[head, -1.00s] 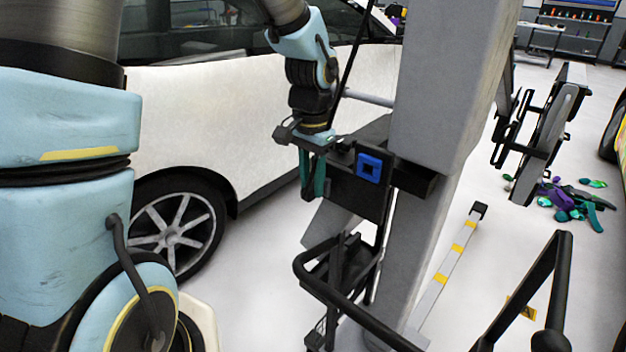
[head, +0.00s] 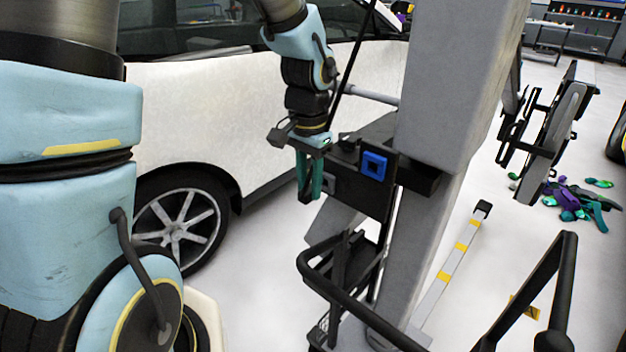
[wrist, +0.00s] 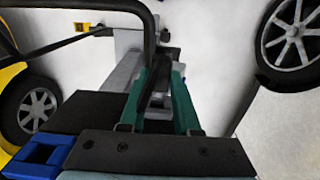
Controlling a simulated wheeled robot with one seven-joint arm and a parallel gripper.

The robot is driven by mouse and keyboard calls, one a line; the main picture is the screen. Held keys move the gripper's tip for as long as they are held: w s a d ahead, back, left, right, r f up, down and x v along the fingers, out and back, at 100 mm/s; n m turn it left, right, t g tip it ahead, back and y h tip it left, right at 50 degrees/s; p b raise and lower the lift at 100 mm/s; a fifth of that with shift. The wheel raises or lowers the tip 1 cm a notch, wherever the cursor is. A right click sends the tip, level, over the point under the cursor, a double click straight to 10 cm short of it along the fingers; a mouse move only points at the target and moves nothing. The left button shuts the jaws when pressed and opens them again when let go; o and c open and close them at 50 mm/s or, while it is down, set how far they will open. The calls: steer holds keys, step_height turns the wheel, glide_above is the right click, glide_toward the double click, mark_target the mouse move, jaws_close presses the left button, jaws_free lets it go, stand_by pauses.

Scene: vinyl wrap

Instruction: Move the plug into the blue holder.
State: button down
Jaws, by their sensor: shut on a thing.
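The blue holder (head: 374,165) is a square blue block with an opening, fixed on the face of a black box on the grey column. It also shows at the lower left of the wrist view (wrist: 38,155). My gripper (head: 310,192) has green fingers pointing down, just left of the black box and the holder. In the wrist view the fingers (wrist: 157,85) are shut on a dark thing between them, which I take to be the plug (wrist: 158,97). Its shape is mostly hidden by the fingers, and it is apart from the holder.
The black box (head: 345,195) and grey column (head: 430,90) stand close to the right of my gripper. A black curved rail (head: 310,265) is below. A white car (head: 240,110) stands behind. Open floor (head: 255,270) lies at the lower left of the column.

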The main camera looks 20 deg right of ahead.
steer(key=shift+s+a+p, duration=0.15)
steer(key=shift+s+a, duration=0.3)
steer(key=shift+a, duration=0.4)
steer(key=shift+s+a+p, duration=0.1)
steer(key=shift+s+a, duration=0.35)
steer(key=shift+a, duration=0.35)
steer(key=shift+s+a+p, duration=0.15)
steer(key=shift+s+a, duration=0.3)
steer(key=shift+a, duration=0.4)
